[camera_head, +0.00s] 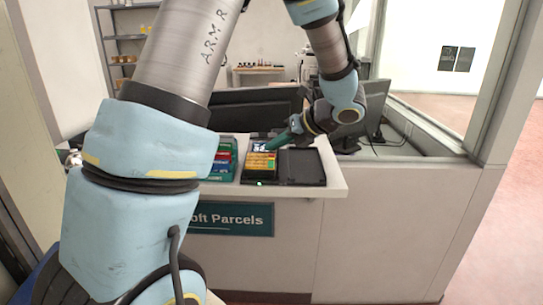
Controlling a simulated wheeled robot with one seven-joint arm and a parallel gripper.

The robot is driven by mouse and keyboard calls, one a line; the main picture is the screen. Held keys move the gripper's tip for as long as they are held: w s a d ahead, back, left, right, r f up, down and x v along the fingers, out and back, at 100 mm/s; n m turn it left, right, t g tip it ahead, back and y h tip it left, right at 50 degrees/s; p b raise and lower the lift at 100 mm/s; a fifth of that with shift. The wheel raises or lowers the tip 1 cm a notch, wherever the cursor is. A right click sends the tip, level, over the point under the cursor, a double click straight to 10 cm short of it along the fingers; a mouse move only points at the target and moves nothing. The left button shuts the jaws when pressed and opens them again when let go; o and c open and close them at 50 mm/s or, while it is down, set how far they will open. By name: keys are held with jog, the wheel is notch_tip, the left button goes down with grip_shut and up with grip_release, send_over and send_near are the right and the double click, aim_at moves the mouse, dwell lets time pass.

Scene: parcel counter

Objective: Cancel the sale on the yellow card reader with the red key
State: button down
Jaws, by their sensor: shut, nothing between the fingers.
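The yellow card reader (261,164) lies on the white counter, with a light screen at its far end and dark trim around it. Its keys are too small to tell apart, so I cannot pick out the red key. My gripper (269,148) reaches in from the upper right, with its teal fingers shut and slanting down to the left. The fingertips are over the far part of the reader, near the screen. I cannot tell whether they touch it.
A flat black tray (303,167) lies right of the reader. A green holder (223,160) with coloured items is to its left. Dark monitors (240,112) stand behind. The counter (333,187) ends at a front edge above a teal sign (232,219). My arm hides much of the left.

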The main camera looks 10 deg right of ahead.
aim_at(275, 163)
dwell(0.4)
jog(key=shift+w+f+b, duration=0.1)
jog(key=shift+f+b, duration=0.35)
jog(key=shift+b, duration=0.05)
jog(key=shift+f+b, duration=0.25)
jog(key=shift+b, duration=0.05)
dwell(0.4)
jog(key=shift+r, duration=0.15)
jog(key=shift+r+p, duration=0.35)
jog(key=shift+r, duration=0.25)
jog(key=shift+s+a+r+p, duration=0.1)
jog(key=shift+s+r+p, duration=0.1)
jog(key=shift+r+p, duration=0.45)
jog(key=shift+s+d+r+p, duration=0.1)
jog(key=shift+s+r+p, duration=0.2)
jog(key=shift+r, duration=0.7)
jog(key=shift+s+a+r+p, duration=0.15)
jog(key=shift+r+p, duration=0.3)
jog(key=shift+r, duration=0.35)
